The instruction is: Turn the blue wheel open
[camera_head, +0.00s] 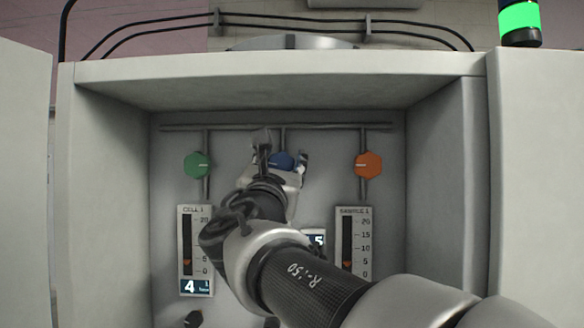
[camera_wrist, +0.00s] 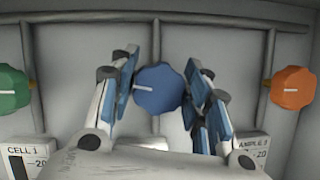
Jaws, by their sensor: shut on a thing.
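The blue wheel (camera_wrist: 160,92) sits between green and orange wheels on the back panel. Its white mark points left in the wrist view. In the head view the blue wheel (camera_head: 284,161) is partly hidden by my gripper. My gripper (camera_wrist: 160,85) has one finger on each side of the wheel and is shut on it. In the head view my gripper (camera_head: 282,160) reaches into the cabinet from the lower right.
A green wheel (camera_head: 197,165) is on the left and an orange wheel (camera_head: 367,165) on the right. Gauges stand below, at left (camera_head: 195,245) and right (camera_head: 352,242). Cabinet side walls (camera_head: 112,200) enclose my arm. Dark knobs (camera_head: 193,319) sit at the bottom.

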